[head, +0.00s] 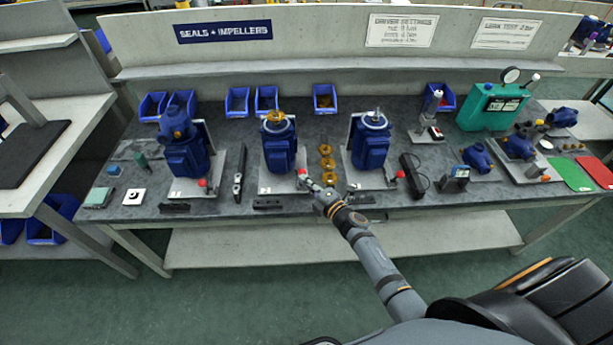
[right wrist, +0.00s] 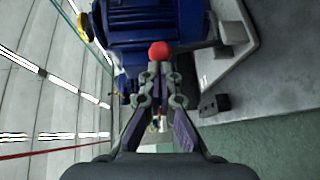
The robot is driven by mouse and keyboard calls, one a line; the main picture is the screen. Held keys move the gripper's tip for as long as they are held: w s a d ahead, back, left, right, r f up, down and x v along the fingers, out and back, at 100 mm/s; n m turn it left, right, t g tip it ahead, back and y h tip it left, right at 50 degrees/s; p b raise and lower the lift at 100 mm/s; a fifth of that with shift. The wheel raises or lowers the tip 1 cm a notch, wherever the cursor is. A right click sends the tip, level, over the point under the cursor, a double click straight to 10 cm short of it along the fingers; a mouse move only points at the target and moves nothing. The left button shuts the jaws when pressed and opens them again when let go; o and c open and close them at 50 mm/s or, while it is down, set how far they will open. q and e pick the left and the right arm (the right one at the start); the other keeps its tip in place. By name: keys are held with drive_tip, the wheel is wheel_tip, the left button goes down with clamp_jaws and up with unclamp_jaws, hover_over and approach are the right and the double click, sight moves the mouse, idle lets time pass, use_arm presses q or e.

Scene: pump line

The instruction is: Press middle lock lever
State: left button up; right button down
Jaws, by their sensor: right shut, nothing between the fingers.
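The middle lock lever's red knob (head: 302,172) is at the lower right corner of the middle pump station, beside the blue middle pump (head: 279,147). My right gripper (head: 309,182) is shut and empty, its fingertips right at the knob. In the right wrist view the red knob (right wrist: 159,50) sits just beyond the closed fingertips (right wrist: 159,68); I cannot tell whether they touch. My left gripper is not in view.
Similar red knobs stand at the left station (head: 203,183) and right station (head: 400,174). Brass rings (head: 327,165) stand in a row just right of the middle station. A black tool (head: 239,173) lies left of it. Blue bins (head: 237,102) line the back.

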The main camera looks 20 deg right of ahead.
use_arm(q)
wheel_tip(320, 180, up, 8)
drive_tip(key=p, duration=0.5)
use_arm(e)
drive_tip(key=shift+m+g, duration=0.5)
drive_tip(key=shift+g, duration=0.3)
drive_tip(key=shift+w+d+r, duration=0.25)
drive_tip(key=shift+w, duration=0.6)
drive_tip(key=shift+w+d+r, duration=0.2)
drive_tip(key=shift+w+r, duration=0.1)
drive_tip(key=shift+w, duration=0.6)
drive_tip(key=shift+w+d+r, duration=0.25)
drive_tip(key=shift+w, duration=0.6)
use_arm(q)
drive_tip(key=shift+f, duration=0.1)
